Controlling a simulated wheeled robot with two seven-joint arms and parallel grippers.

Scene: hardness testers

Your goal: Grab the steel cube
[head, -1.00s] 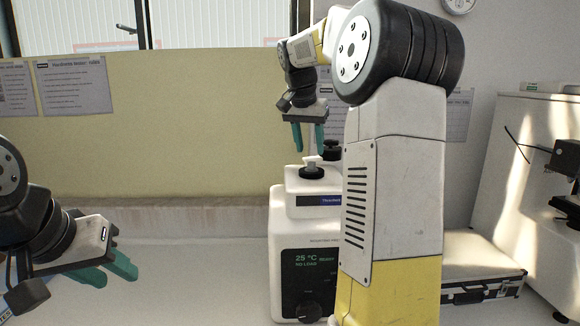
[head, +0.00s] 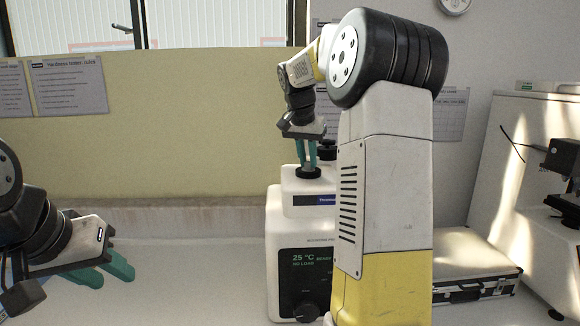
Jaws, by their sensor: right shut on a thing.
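My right gripper (head: 307,160) points down with its green fingers at the black round seat (head: 308,172) on top of the white tester (head: 300,240). It is shut on the small pale steel cube, which the fingers mostly hide. My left gripper (head: 112,275) is at the lower left over the pale bench, its green fingers apart and empty, away from the tester.
My own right arm covers part of the tester's right side. A silver case (head: 475,265) lies on the bench to the right, beside a large pale machine (head: 540,250). Bench space between my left gripper and the tester is clear.

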